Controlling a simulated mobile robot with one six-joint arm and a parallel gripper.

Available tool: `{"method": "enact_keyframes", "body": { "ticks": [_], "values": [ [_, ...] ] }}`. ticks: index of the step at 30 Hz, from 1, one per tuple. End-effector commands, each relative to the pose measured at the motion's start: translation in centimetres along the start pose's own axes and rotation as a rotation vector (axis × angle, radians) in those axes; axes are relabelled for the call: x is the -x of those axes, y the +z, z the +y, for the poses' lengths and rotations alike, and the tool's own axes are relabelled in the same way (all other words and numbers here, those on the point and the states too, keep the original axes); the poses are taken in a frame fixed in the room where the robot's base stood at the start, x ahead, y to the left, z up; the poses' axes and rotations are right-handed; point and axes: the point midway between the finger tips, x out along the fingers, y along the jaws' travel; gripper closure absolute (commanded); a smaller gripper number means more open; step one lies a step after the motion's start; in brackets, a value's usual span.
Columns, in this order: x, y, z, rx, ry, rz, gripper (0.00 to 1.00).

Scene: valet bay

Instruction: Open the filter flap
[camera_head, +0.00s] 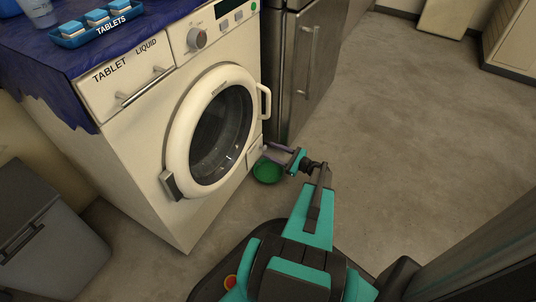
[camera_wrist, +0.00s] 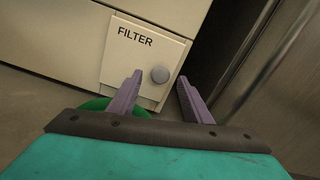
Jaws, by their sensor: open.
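The filter flap (camera_wrist: 140,60) is a small pale panel marked FILTER, low at the right of the washing machine's front. It looks shut. Its round grey knob (camera_wrist: 160,74) is at its right side. In the head view the flap (camera_head: 256,153) is small, just beyond my gripper (camera_head: 280,155). In the wrist view my gripper (camera_wrist: 157,97) is open, its two purple fingers pointing at the flap. The knob appears between the fingers, nearer the left one. I cannot tell whether a finger touches it. The washing machine (camera_head: 140,150) has its round door closed.
A green bowl (camera_head: 267,172) sits on the floor below the flap, partly under my gripper; it also shows in the wrist view (camera_wrist: 95,104). A steel cabinet (camera_head: 305,60) stands close at the right. A grey bin (camera_head: 45,240) is at left. Floor at right is clear.

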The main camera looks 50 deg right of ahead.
Motion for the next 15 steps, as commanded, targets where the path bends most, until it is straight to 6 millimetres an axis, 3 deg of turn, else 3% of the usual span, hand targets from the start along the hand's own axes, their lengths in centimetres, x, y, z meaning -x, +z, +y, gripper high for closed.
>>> {"method": "enact_keyframes", "body": {
  "ticks": [6,15],
  "values": [
    [-1.6,-0.1,0.1,0.000,0.001,0.000,0.55],
    [-1.8,0.0,0.0,-0.001,-0.001,0.000,0.55]
  ]
}}
